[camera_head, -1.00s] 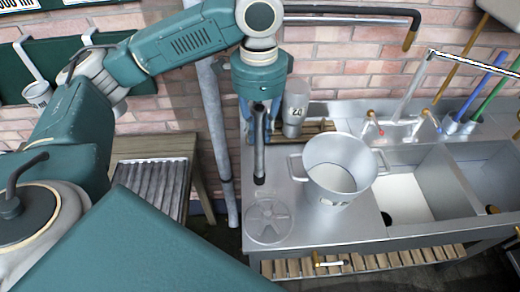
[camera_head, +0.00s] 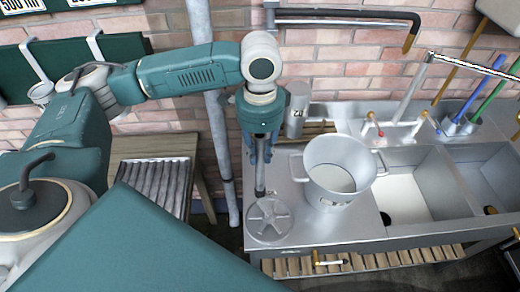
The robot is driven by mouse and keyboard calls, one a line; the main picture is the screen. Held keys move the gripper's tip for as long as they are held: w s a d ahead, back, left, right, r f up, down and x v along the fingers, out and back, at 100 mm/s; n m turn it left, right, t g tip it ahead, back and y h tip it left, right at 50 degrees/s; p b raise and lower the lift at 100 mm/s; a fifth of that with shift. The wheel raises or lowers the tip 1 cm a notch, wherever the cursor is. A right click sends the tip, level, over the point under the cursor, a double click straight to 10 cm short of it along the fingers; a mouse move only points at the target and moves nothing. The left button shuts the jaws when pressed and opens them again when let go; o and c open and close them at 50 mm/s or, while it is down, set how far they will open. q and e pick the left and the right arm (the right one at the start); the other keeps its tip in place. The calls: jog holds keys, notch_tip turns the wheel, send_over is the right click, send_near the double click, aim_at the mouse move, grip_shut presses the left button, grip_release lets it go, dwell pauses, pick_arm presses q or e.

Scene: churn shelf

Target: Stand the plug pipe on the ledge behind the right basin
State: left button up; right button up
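My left gripper (camera_head: 259,150) hangs fingers down over the left end of the steel counter and appears shut on a thin, dark grey upright pipe, which looks like the plug pipe (camera_head: 260,178). Its lower end is close to a round spoked disc (camera_head: 268,220) on the counter; I cannot tell if they touch. The gripper hides the pipe's upper part. The right basin (camera_head: 492,165) is at the far right, partly cut off by the frame, with the ledge (camera_head: 478,133) behind it. My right gripper is not in view.
A two-handled bucket (camera_head: 335,172) stands right of the gripper. The left basin (camera_head: 415,190) and a tap (camera_head: 405,120) lie beyond it. A grey cylinder (camera_head: 297,110) stands behind the gripper. Blue and green brushes (camera_head: 470,105) stand on the ledge.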

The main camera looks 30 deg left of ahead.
pick_arm(q)
jog(key=shift+o, duration=1.4)
